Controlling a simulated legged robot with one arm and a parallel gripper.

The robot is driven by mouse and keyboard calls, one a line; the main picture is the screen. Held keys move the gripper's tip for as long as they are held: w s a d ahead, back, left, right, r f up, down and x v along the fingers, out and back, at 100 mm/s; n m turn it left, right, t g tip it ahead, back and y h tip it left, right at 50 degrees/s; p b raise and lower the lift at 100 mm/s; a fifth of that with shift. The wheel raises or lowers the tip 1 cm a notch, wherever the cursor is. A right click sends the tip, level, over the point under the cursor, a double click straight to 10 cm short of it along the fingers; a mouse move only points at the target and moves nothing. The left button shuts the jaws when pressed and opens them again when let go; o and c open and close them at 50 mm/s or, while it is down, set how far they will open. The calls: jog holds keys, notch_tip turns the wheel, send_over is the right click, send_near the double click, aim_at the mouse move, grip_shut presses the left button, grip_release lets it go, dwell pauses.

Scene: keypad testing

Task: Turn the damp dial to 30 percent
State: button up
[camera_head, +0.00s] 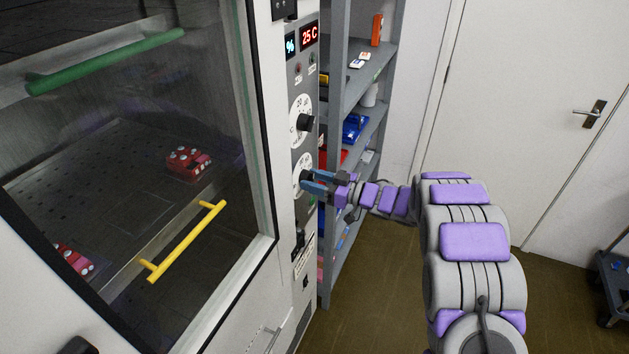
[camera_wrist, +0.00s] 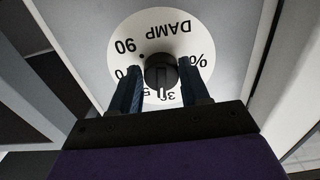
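The damp dial is a white disc with black print (camera_wrist: 150,28) and a black knob (camera_wrist: 161,73) at its centre; in the wrist view it appears upside down. "DAMP", "90" and "%" are readable, while the numbers near my fingers are partly hidden. The dial also shows in the head view (camera_head: 302,163), low on the control panel. My gripper (camera_wrist: 161,82) faces it with its two fingers apart, one on each side of the knob. Whether the fingers touch the knob cannot be told. In the head view, my gripper (camera_head: 304,179) reaches the panel from the right.
Another dial (camera_head: 301,119) with a black knob sits above; a red display (camera_head: 309,34) reads 25 C. Left is a glass door with a yellow handle (camera_head: 186,241), red objects (camera_head: 188,162) behind it. A grey shelf (camera_head: 377,62) stands close behind the panel.

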jog(key=c, duration=0.6)
jog(key=shift+n+p, duration=0.55)
jog(key=shift+n, duration=0.55)
jog(key=o, duration=1.1)
jog(key=p+v, duration=0.3)
jog(key=v, duration=1.4)
jog(key=shift+d, duration=0.25)
